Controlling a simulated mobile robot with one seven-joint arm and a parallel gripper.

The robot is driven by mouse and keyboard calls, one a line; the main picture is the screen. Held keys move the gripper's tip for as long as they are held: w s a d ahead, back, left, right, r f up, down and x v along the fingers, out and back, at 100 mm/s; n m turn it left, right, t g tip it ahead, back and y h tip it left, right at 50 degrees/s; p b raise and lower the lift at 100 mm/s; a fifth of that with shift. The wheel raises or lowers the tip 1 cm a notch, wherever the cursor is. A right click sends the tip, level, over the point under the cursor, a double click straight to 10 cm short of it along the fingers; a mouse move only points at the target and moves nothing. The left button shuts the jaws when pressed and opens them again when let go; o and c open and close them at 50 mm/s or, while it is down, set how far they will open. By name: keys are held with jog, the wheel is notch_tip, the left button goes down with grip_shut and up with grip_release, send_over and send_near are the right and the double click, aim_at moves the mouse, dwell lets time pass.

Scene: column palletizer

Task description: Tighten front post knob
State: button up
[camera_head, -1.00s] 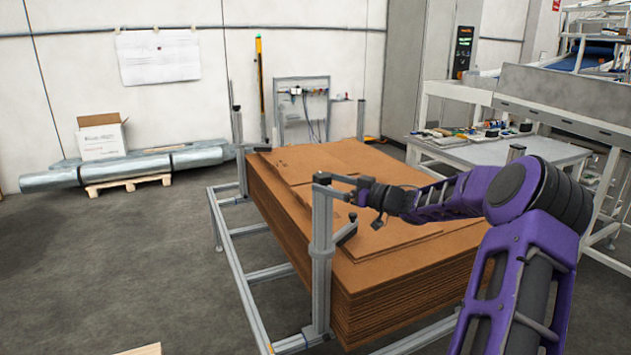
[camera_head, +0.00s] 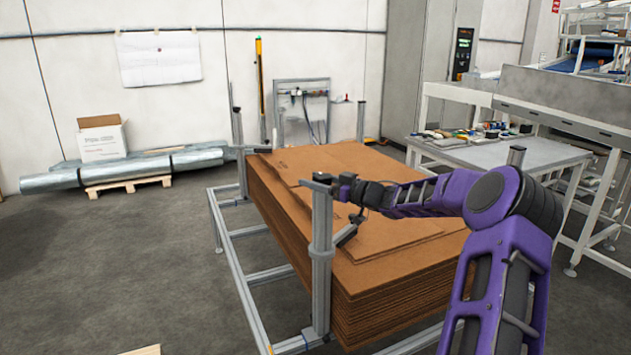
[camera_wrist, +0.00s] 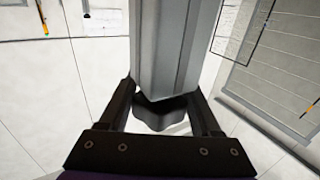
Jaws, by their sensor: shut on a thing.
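The front post (camera_head: 321,250) is a grey upright metal profile at the near corner of the cardboard stack. The dark front post knob (camera_wrist: 160,115) shows in the wrist view, between my fingers and right against the post (camera_wrist: 168,45). My gripper (camera_head: 335,186) is at the top of the post in the head view, reaching in from the right. In the wrist view my gripper (camera_wrist: 163,105) has a finger on either side of the knob and is shut on it. In the head view the knob is too small and covered to make out.
A tall stack of brown cardboard sheets (camera_head: 395,295) fills the metal frame (camera_head: 240,290) behind and right of the post. A small dark bracket (camera_head: 347,236) juts from the post below my gripper. Open floor (camera_head: 110,270) lies to the left.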

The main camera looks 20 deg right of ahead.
jog(key=c, duration=0.4)
jog(key=shift+c, duration=0.2)
